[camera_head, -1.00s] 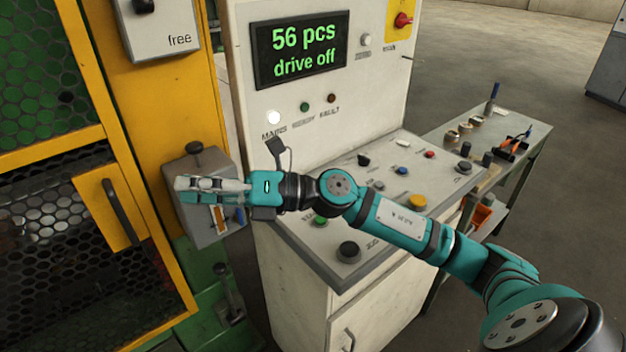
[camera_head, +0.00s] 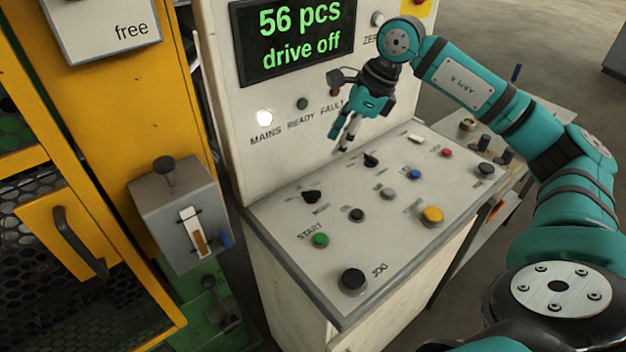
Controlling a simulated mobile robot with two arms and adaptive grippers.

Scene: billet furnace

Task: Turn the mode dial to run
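Two black rotary knobs sit on the sloped control desk (camera_head: 285,222). One knob (camera_head: 312,197) is at the left above the START button, and the other (camera_head: 371,160) is farther back near the middle. Their labels are too small to read, so I cannot tell which is the mode dial or where it points. My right gripper (camera_head: 343,143) hangs fingers down above the back of the desk, in front of the upright panel and up-left of the rear knob. It appears apart from both knobs. Its fingers look close together; whether they are shut is unclear. My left gripper is out of view.
The display (camera_head: 296,38) reads "56 pcs" and "drive off". The white MAINS lamp (camera_head: 265,118) is lit. Green START (camera_head: 320,240), black JOG (camera_head: 353,281) and yellow (camera_head: 432,216) buttons share the desk. A grey switch box (camera_head: 185,215) is at left.

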